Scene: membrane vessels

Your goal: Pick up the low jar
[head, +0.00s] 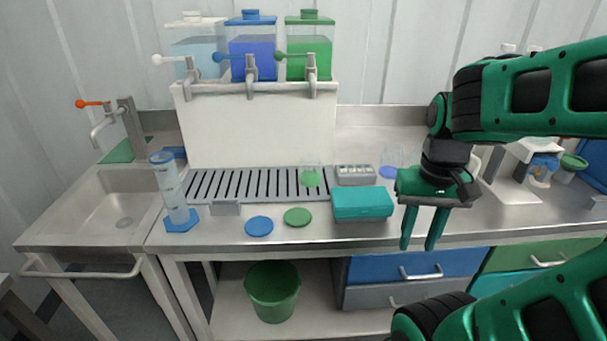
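Two clear vessels could be the low jar, and I cannot tell for certain which one is. One clear vessel with green at its bottom (311,177) stands upright on the slotted drain grate. Another clear vessel with blue at its bottom (390,164) stands at the back of the counter, right of the grey rack. My gripper (419,243) points downward in front of the counter's right part, right of the teal box. Its two fingers are apart with nothing between them. It touches neither vessel.
The teal box (362,203) and grey rack (355,175) stand between the vessels. A blue disc (259,226) and green disc (298,217) lie near the front edge. A tall clear cylinder (170,190) stands left. Tapped tanks (252,50) sit on a white stand behind.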

